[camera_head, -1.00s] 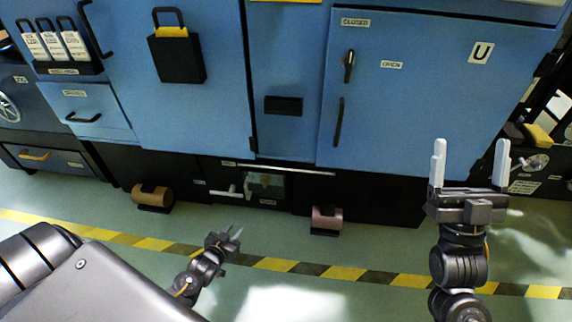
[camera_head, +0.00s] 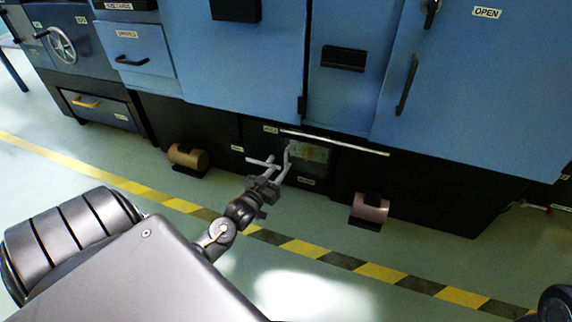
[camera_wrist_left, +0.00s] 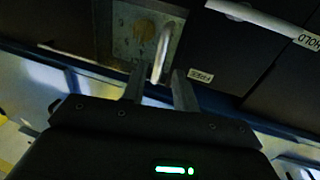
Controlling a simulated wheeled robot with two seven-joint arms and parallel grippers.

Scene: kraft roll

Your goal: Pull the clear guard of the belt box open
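The belt box, with its pale clear guard (camera_head: 314,153), sits low in the dark base of the blue machine. The guard also shows at the top of the left wrist view (camera_wrist_left: 126,38). A light upright bar handle (camera_wrist_left: 162,50) stands at the guard's edge. My left gripper (camera_wrist_left: 157,76) is open, its two fingers apart, with the handle's lower end seen between the fingertips. In the head view my left gripper (camera_head: 274,172) is at the box front, close to the handle. Contact cannot be told. My right gripper is out of view.
A long white bar (camera_head: 335,143) runs above the guard. A tan roll (camera_head: 188,157) lies left of the box and a reddish roll (camera_head: 370,208) right of it, both low near the floor. A yellow-black floor stripe (camera_head: 301,248) crosses in front. The floor between is clear.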

